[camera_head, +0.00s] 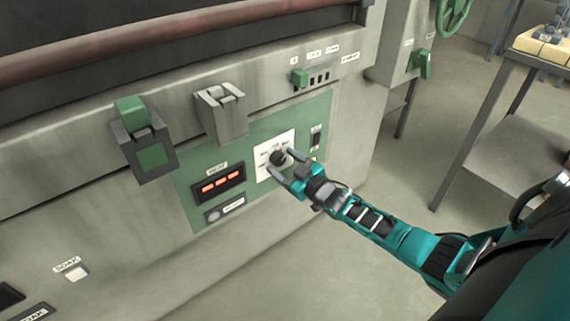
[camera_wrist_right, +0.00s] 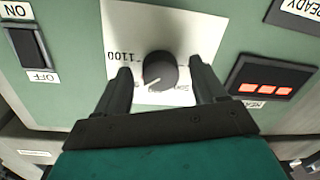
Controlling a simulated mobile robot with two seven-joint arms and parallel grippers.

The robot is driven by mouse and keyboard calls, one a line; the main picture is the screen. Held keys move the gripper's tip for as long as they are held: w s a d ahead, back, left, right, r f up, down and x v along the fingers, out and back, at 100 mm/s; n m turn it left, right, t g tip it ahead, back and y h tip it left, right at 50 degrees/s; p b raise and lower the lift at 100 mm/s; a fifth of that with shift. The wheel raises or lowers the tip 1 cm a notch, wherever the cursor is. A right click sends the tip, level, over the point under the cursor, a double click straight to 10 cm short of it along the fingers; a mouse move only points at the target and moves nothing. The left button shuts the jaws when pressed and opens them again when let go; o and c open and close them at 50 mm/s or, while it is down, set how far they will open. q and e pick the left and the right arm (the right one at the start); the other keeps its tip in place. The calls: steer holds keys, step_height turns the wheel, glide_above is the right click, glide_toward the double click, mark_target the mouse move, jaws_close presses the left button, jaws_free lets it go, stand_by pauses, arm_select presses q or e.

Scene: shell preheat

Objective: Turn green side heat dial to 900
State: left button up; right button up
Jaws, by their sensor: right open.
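The heat dial (camera_head: 278,157) is a round black knob on a white scale plate (camera_head: 263,155), set in the green panel. In the right wrist view the dial (camera_wrist_right: 160,71) shows a pale pointer line toward its lower left, and "1100" reads upside down on the plate (camera_wrist_right: 190,28). The other scale numbers are hidden or too small to read. My right gripper (camera_head: 287,168) is at the panel, open, with one finger on each side of the dial. In the wrist view, gaps show between the fingers (camera_wrist_right: 163,90) and the knob. My left gripper is not in view.
A display with red lit segments (camera_head: 221,185) sits left of the dial; an on/off switch (camera_head: 315,138) sits right of it. Grey and green latch boxes (camera_head: 222,113) stick out above the panel. A metal table (camera_head: 520,150) stands at right, with open floor between.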

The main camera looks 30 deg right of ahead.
steer(key=shift+s+d, duration=0.1)
steer(key=shift+s, duration=0.4)
arm_select(q)
steer(key=p, duration=0.1)
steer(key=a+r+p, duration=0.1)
steer(key=p, duration=0.1)
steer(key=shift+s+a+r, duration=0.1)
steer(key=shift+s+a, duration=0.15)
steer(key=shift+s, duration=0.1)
arm_select(e)
steer(key=s+d, duration=0.1)
steer(key=s, duration=1)
steer(key=shift+s+d+r, duration=0.25)
steer(key=shift+s+d, duration=0.1)
steer(key=shift+s, duration=0.05)
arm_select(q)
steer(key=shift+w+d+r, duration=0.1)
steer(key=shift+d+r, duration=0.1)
